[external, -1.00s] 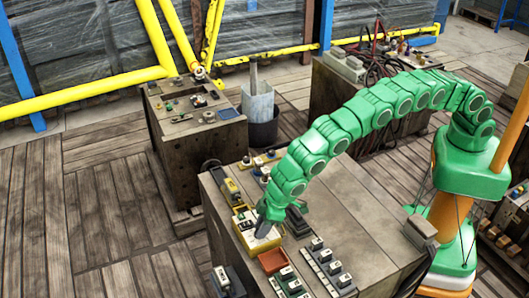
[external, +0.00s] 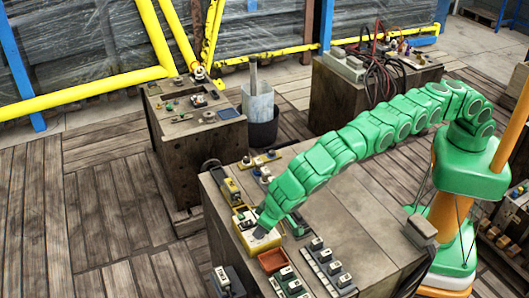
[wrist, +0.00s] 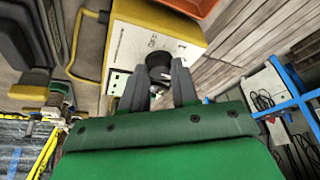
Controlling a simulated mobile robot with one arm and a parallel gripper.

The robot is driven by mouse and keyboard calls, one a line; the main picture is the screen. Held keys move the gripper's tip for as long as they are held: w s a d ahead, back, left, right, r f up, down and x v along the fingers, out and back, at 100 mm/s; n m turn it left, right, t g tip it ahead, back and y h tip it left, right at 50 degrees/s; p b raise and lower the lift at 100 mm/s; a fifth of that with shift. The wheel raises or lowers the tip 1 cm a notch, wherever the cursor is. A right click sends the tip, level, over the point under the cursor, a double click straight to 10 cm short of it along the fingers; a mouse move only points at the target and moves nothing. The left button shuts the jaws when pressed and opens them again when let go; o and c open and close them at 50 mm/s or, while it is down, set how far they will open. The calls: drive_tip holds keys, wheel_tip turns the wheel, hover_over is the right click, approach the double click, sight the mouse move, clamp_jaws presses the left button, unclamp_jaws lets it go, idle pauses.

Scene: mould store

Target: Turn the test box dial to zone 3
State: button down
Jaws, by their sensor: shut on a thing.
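The test box (external: 263,244) is a yellow box with a white face, near the front left of the middle bench. It fills the upper middle of the wrist view (wrist: 126,42), its face carrying small dark print and marks. Its dark round dial (wrist: 158,60) sits at the face's lower edge in that view. My gripper (wrist: 158,76) is shut on the dial, one grey finger on each side. In the external view my gripper (external: 262,230) comes down onto the box and hides the dial. The dial's pointer and the zone it points at cannot be made out.
An orange-red tray (external: 272,261) sits close beside the box, with rows of switch blocks (external: 328,266) to its right. A yellow device (external: 231,191) and small parts lie behind the box. The bench top under my arm (external: 345,205) is mostly clear.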

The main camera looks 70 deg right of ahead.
drive_tip(key=shift+f+m+h, duration=0.1)
drive_tip(key=shift+m+h, duration=0.3)
drive_tip(key=shift+m, duration=0.6)
idle(0.3)
drive_tip(key=c, duration=0.8)
unclamp_jaws()
drive_tip(key=shift+c, duration=0.2)
drive_tip(key=shift+r, duration=0.2)
drive_tip(key=shift+v, duration=0.95)
drive_tip(key=v, duration=0.5)
drive_tip(key=shift+a+r, duration=0.1)
drive_tip(key=shift+r, duration=0.25)
